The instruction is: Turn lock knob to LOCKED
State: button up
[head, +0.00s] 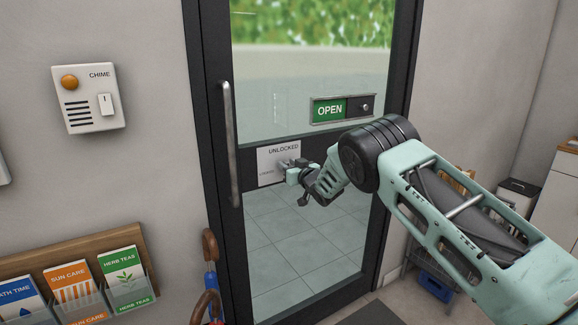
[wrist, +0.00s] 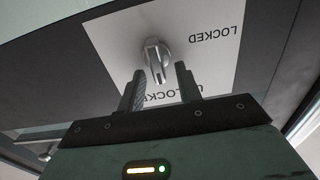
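The lock knob (wrist: 154,58) is a small metal lever on a white plate (wrist: 100,40) on the door. In the wrist view its lever points down the picture, toward the partly hidden UNLOCKED label (wrist: 160,97); the LOCKED label (wrist: 216,35) is to its upper right. In the head view the plate (head: 266,172) reads UNLOCKED at its top, and my gripper partly covers the knob (head: 284,166). My gripper (wrist: 159,70) is open, also seen in the head view (head: 290,170). Its fingertips are on either side of the lever's end, with a visible gap at each side.
The glass door has a black frame (head: 220,230), a vertical metal handle (head: 231,145) left of the plate and an OPEN sign (head: 330,109) above right. A chime panel (head: 88,98) and a leaflet rack (head: 128,240) are on the left wall. Umbrella handles (head: 209,246) stand beside the door.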

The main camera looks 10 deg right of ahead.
grip_shut()
jog(key=shift+f+n+b, duration=0.1)
jog(key=shift+n+b, duration=0.2)
jog(key=shift+b, duration=0.3)
jog(key=n+b, duration=0.5)
jog(key=b, duration=0.2)
jog(key=a+f+n+b, duration=0.1)
jog(key=n+b, duration=0.5)
jog(key=b, duration=0.2)
jog(key=n+b, duration=0.6)
jog(key=b, duration=0.1)
jog(key=shift+s+a+f+b, duration=0.3)
jog(key=shift+a+f+b, duration=0.05)
jog(key=shift+a, duration=0.05)
jog(key=shift+n, duration=0.3)
